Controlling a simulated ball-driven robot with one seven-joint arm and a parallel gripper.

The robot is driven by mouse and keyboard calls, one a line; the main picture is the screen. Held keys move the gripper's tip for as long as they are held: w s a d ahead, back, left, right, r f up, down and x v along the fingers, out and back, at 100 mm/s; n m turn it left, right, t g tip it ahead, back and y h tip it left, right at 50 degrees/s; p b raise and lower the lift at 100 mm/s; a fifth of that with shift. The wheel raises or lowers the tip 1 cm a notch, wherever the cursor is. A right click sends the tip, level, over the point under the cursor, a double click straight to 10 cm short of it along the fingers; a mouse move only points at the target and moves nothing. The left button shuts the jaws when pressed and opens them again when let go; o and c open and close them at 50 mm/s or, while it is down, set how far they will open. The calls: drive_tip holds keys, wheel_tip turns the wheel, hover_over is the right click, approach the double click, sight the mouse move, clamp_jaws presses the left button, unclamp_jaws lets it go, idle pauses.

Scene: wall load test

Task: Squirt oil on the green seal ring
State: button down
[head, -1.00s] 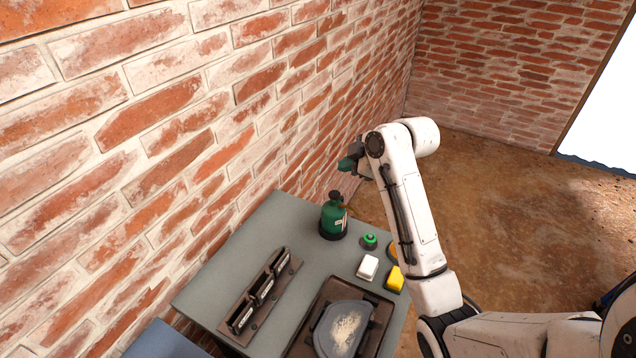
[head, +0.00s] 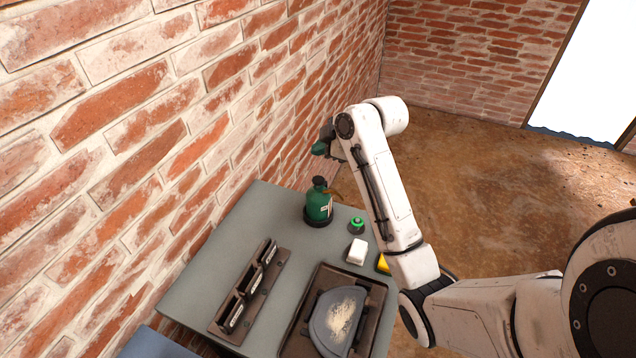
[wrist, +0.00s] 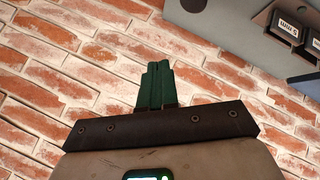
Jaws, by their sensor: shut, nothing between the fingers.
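A green oil bottle (head: 318,206) with a black top and dark base stands upright at the far end of the grey table in the head view. The green seal ring (head: 357,223) sits on a small dark base just right of the bottle. My gripper (head: 319,148) is above and beyond the bottle in the picture, near the brick wall and apart from both. Its green fingers also show in the wrist view (wrist: 157,82), shut together with nothing between them. The wrist view does not show the bottle or the ring.
On the grey table (head: 205,268) are a dark rack (head: 250,285) with several slots, a white block (head: 357,251), a yellow block (head: 383,264) partly behind my arm, and a dark tray with a grey pan (head: 340,322). The brick wall (head: 120,150) runs close along the left.

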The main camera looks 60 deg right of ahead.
sight(315, 178)
wheel_tip(315, 178, down, 7)
drive_tip(key=b, duration=0.4)
drive_tip(key=shift+r, duration=0.2)
drive_tip(key=shift+f, duration=0.15)
idle(1.6)
drive_tip(key=shift+f+b, duration=0.25)
drive_tip(key=shift+b, duration=0.1)
drive_tip(key=shift+f+b, duration=0.6)
drive_tip(key=shift+f, duration=0.4)
idle(1.0)
drive_tip(key=shift+r, duration=0.15)
drive_tip(key=shift+r+p, duration=1.2)
drive_tip(key=shift+r, duration=0.1)
wheel_tip(315, 178, up, 5)
drive_tip(key=p, duration=0.4)
